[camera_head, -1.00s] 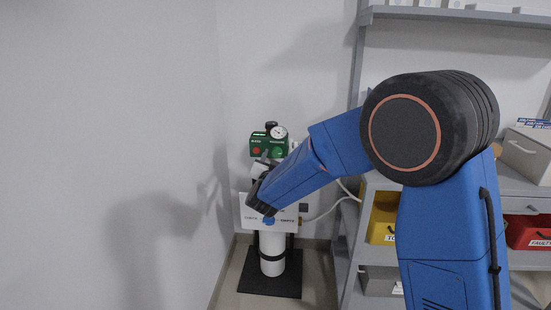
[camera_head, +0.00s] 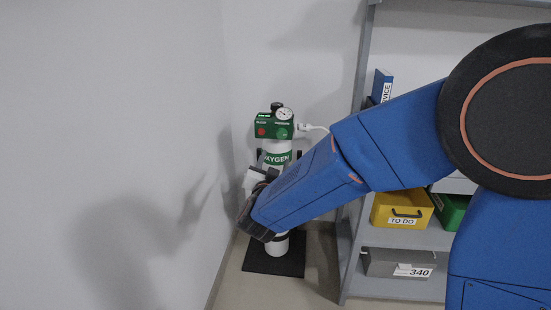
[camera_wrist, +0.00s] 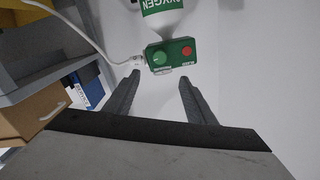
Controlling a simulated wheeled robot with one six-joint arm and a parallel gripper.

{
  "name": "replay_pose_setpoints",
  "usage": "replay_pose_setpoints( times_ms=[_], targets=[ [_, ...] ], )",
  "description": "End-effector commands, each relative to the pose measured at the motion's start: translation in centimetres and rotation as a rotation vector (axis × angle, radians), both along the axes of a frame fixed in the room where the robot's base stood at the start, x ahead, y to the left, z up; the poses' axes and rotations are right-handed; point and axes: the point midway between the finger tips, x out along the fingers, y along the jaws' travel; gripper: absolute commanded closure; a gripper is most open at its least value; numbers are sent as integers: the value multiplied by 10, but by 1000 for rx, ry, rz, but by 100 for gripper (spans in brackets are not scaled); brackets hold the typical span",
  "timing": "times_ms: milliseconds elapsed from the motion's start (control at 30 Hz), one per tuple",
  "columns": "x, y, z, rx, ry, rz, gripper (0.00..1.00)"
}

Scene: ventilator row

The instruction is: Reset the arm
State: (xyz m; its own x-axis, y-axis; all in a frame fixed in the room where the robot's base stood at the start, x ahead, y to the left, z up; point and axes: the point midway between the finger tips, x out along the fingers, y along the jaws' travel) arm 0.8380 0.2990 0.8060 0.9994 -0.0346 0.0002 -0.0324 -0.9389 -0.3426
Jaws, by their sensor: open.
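My gripper shows in the wrist view (camera_wrist: 160,80) with its two dark fingers apart and nothing between them. In the head view my blue arm reaches left and down, and its wrist end covers the lower middle of a white oxygen cylinder (camera_head: 277,150). The fingertips are hard to make out there. The cylinder stands upright and carries a green regulator (camera_head: 272,128) with a red button, a green button and a round gauge. In the wrist view the regulator (camera_wrist: 170,54) appears upside down beyond the fingertips; I cannot tell how far away it is.
A grey shelf unit (camera_head: 358,150) stands right of the cylinder. It holds a yellow TO DO bin (camera_head: 402,209), a green bin (camera_head: 449,208), a grey 340 bin (camera_head: 399,264) and a blue binder (camera_head: 382,86). A white hose (camera_head: 315,127) leaves the regulator. A bare wall (camera_head: 110,130) is at left.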

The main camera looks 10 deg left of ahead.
Motion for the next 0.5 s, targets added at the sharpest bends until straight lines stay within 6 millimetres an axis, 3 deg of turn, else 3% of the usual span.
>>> replay_pose_setpoints(
  times_ms=[367,500],
  targets=[
    [-1,-1,1,2,2,3,50],
    [4,-11,8,16,29,36,50]
  ],
)
